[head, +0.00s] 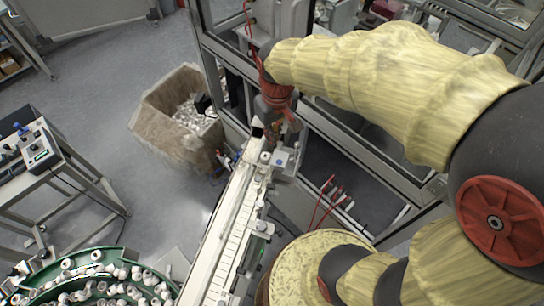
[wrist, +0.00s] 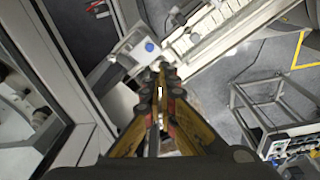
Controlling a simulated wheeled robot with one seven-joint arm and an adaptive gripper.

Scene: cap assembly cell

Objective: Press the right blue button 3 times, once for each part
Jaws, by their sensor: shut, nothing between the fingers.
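In the wrist view, a round blue button (wrist: 149,46) sits on a pale housing beside the conveyor. A second, smaller blue spot (wrist: 111,58) lies to its left. My gripper (wrist: 165,72) is shut and empty, with its fingertips just below and right of the larger blue button in the picture. I cannot tell whether they touch anything. In the head view my gripper (head: 277,130) points down at the far end of the conveyor, and the buttons there are too small or hidden to make out.
A white conveyor (head: 232,230) runs toward me. A green round feeder (head: 118,262) with many white caps stands at lower left. A bin (head: 160,125) stands behind. A metal machine frame (head: 215,65) is close to my arm. A table with a control box (head: 40,155) stands left.

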